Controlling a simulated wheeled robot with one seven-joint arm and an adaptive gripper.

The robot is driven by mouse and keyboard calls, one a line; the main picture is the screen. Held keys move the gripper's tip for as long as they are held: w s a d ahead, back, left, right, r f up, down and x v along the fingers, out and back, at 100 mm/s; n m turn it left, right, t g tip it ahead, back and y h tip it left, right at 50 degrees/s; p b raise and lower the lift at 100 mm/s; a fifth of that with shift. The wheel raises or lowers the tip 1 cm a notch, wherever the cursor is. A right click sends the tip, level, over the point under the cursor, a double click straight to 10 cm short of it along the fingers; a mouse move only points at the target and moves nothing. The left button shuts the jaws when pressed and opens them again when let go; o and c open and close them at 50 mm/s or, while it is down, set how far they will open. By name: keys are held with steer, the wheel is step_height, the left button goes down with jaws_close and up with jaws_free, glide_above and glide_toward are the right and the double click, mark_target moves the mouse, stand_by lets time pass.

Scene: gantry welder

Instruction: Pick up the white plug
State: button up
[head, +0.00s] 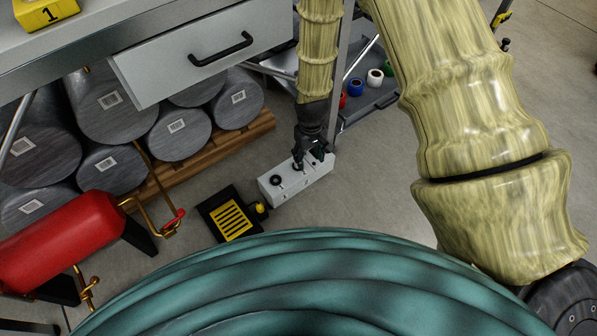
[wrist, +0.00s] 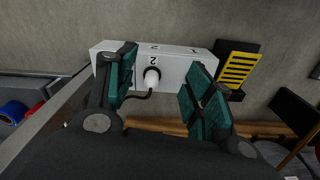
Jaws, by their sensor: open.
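The white plug (wrist: 151,77) stands in a dark socket marked 2 on a white box (wrist: 174,64), and a dark cord runs from it. In the wrist view it lies between my gripper's (wrist: 157,80) two spread fingers, nearer the left one, with gaps on both sides. My gripper is open and empty. In the head view my gripper (head: 312,152) is just above the white box (head: 318,183) on the floor. There the gripper mostly hides the plug. A second dark socket (head: 275,180) shows at the box's left end.
A black and yellow pedal (head: 231,220) lies left of the box. A red cylinder (head: 62,238) is farther left. Grey drums (head: 181,130) rest on a wooden pallet (head: 209,151) behind. An open grey drawer (head: 201,50) overhangs, near my arm. Tape rolls (head: 375,77) sit on a shelf.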

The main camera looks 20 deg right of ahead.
steer(key=w+b, duration=0.1)
steer(key=w, duration=0.1)
steer(key=w+f+b, duration=0.1)
steer(key=w+b, duration=0.1)
steer(key=w+f+b, duration=0.1)
steer(key=w+b, duration=0.1)
steer(key=shift+a, duration=0.35)
steer(key=shift+w+r+n+b, duration=0.1)
steer(key=shift+w+n+b, duration=0.2)
steer(key=shift+w+b, duration=0.15)
steer(key=shift+a+f+b, duration=0.1)
steer(key=shift+f+b, duration=1.15)
steer(key=shift+f, duration=1.5)
steer(key=shift+w+a+f+b, duration=0.1)
steer(key=shift+a+f+b, duration=0.05)
steer(key=shift+f+b, duration=0.95)
steer(key=shift+w+a+f+b, duration=0.1)
steer(key=shift+f+b, duration=0.6)
steer(key=shift+f, duration=0.8)
steer(key=shift+s+r, duration=0.1)
steer(key=c, duration=1.1)
